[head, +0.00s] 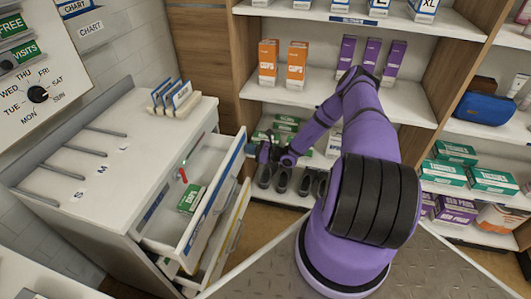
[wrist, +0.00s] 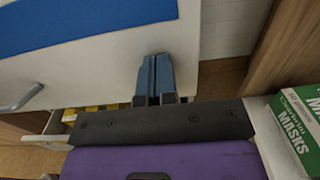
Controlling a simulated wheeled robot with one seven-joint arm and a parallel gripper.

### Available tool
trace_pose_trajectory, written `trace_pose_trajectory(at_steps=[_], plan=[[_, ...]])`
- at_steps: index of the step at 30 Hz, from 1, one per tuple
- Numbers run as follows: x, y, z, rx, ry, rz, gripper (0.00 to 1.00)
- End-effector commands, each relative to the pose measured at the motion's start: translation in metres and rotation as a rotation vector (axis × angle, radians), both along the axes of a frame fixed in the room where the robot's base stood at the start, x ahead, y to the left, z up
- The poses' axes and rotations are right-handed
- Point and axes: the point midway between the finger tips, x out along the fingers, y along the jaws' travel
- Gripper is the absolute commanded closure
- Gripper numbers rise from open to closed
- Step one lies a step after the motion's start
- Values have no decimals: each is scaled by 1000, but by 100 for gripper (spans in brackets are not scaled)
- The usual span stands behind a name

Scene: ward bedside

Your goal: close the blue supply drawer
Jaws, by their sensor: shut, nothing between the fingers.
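The blue supply drawer (head: 213,203) stands pulled out of the white cabinet at the left, with a blue strip along its front. A green box (head: 191,198) and a small red item (head: 183,175) lie inside it. My gripper (head: 254,149) is just outside the drawer front, near its far end. In the wrist view my gripper's two blue fingers (wrist: 155,78) are together and empty, pointing at the white drawer front (wrist: 100,72) below its blue strip (wrist: 90,25). Whether the fingertips touch the front I cannot tell. A grey handle (wrist: 22,98) shows to the left.
A lower drawer (head: 233,236) with a yellow strip is also open; yellow boxes (wrist: 92,112) show in it. A green masks box (wrist: 300,125) is close at the right.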

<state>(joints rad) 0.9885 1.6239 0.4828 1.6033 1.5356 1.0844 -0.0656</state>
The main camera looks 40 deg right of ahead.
Motion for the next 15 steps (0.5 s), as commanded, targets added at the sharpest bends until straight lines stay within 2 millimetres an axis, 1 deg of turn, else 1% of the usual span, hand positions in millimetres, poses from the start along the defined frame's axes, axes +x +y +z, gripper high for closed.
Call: trace_pose_trajectory(at_steps=[1,6,9,15], plan=[[12,10,0,1,-2,3,100],[47,35,0,1,-1,2,100],[64,47,0,1,-2,1,100],[89,65,0,1,-2,0,100]])
